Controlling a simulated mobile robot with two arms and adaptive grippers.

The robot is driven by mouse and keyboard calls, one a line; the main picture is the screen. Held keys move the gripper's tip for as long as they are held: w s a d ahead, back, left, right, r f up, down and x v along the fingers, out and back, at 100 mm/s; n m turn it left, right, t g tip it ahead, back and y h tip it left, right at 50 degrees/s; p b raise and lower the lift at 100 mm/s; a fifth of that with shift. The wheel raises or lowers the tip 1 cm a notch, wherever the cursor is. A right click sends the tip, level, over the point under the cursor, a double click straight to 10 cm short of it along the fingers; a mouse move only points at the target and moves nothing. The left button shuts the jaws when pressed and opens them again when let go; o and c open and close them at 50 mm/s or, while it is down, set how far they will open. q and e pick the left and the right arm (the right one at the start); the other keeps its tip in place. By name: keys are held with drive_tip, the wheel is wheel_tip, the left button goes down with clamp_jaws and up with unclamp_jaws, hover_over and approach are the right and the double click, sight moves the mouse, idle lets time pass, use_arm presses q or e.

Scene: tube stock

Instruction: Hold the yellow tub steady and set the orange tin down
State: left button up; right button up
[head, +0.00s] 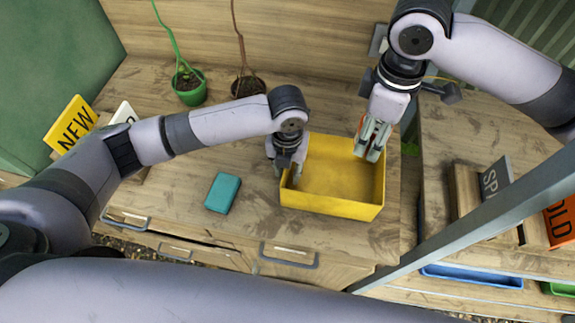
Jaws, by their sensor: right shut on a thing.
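The yellow tub (332,208) stands open on the wooden worktop, and its visible floor looks empty. My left gripper (289,169) is at the tub's left wall, pointing down, with its fingers apart on either side of the rim; contact is not clear. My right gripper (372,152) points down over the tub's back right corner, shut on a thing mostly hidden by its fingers. A small yellow-orange sliver (361,125) shows beside these fingers, which fits the orange tin; the rest of the tin is hidden.
A teal box (223,193) lies left of the tub. Two potted plants, one in a green pot (190,87) and one in a dark pot (247,87), stand at the back. A grey post (470,222) crosses at the right, before a shelf with signs and a blue tray (470,276).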

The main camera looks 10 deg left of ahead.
use_arm(q)
drive_tip(key=shift+c, duration=0.3)
clamp_jaws()
idle(0.3)
